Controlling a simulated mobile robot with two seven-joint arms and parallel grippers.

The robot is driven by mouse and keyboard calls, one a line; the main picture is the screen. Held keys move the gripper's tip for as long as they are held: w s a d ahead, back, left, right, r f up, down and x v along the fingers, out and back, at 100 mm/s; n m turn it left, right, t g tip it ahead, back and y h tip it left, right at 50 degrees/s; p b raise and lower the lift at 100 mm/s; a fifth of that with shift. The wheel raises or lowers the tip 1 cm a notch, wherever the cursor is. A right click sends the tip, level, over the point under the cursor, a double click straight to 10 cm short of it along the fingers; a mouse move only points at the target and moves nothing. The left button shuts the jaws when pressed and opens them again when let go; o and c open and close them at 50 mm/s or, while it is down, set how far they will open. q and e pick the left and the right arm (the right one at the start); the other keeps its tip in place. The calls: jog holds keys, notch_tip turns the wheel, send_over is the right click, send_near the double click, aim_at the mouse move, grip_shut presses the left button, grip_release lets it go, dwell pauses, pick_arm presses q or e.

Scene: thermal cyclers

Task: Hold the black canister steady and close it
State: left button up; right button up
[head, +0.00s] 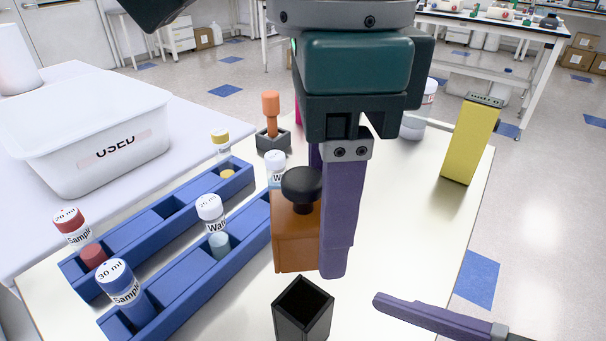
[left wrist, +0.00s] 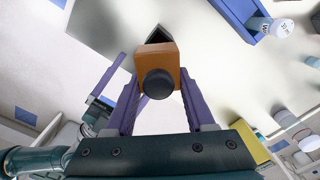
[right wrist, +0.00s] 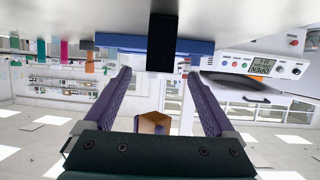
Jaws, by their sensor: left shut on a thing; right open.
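The black canister (head: 302,312) is a square, open-topped box standing upright on the table at the bottom of the head view; its inside is dark. It shows partly behind the lid in the left wrist view (left wrist: 158,36) and beyond my fingers in the right wrist view (right wrist: 161,42). My left gripper (head: 318,245) is shut on an orange-brown block-shaped lid (head: 296,240) with a round black knob (head: 301,184). The lid hangs above and behind the canister, apart from it. My right gripper (right wrist: 158,78) is open, its fingers apart and short of the canister.
Two blue racks (head: 160,225) with several labelled vials stand left of the canister. A white bin marked USED (head: 90,130) is at the far left. A yellow box (head: 471,140) stands at the right.

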aim_at(322, 321)
jog(key=x, duration=0.8)
jog(key=shift+w+a+f, duration=0.1)
jog(key=shift+w+a, duration=0.1)
jog(key=shift+a, duration=0.05)
grip_shut()
dwell(0.4)
dwell(0.3)
